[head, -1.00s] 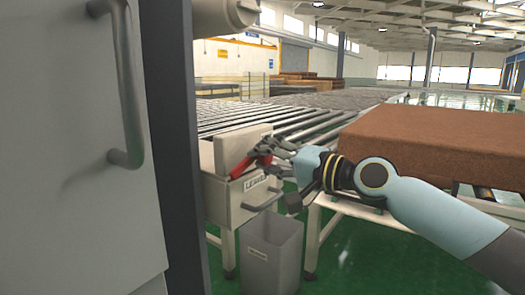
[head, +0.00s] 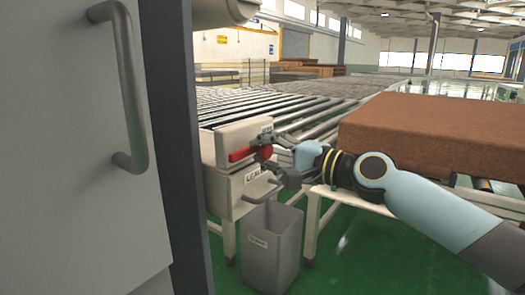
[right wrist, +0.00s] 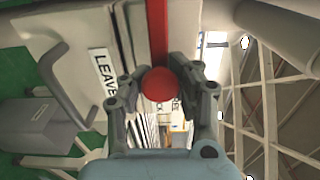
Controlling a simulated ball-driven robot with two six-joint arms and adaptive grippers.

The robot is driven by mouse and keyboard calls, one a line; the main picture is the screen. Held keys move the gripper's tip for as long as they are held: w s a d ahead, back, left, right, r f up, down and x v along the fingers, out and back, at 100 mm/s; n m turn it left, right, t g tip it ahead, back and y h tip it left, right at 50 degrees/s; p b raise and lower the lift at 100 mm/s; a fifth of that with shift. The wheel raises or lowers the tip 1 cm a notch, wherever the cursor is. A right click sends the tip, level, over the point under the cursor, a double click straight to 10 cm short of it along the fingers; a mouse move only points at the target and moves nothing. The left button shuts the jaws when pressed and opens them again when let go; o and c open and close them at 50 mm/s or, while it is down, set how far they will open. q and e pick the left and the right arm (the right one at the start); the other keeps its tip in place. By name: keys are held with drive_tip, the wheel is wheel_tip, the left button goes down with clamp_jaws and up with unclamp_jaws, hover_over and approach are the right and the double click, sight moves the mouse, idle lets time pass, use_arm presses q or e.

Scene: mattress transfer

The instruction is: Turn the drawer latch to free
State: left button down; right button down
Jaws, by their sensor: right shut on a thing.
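The red drawer latch (head: 241,154) is a lever on the light grey box above the drawer. It lies close to level across the front of the box. My right gripper (head: 272,157) is at the latch's right end and shut on it. In the right wrist view, the latch's round red end (right wrist: 160,84) sits between the two fingers, with its red bar running up the picture. The drawer (head: 240,203) below has a label and a grey bar handle (head: 262,193). The drawer looks closed. My left gripper is out of view.
A grey bin (head: 272,250) stands on the green floor below the drawer. A brown mattress (head: 430,130) lies on a stand at right. Conveyor rollers (head: 290,104) run behind the box. A grey cabinet (head: 70,200) with a bar handle fills the near left.

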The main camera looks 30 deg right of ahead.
drive_tip(key=shift+s+f, duration=0.1)
drive_tip(key=shift+f, duration=0.3)
drive_tip(key=c, duration=1.3)
unclamp_jaws()
drive_tip(key=shift+s+d, duration=0.1)
drive_tip(key=shift+s, duration=0.05)
drive_tip(key=o, duration=0.4)
drive_tip(key=shift+s+d+r, duration=0.15)
drive_tip(key=shift+s+r, duration=0.1)
drive_tip(key=shift+w, duration=0.2)
drive_tip(key=shift+r, duration=0.1)
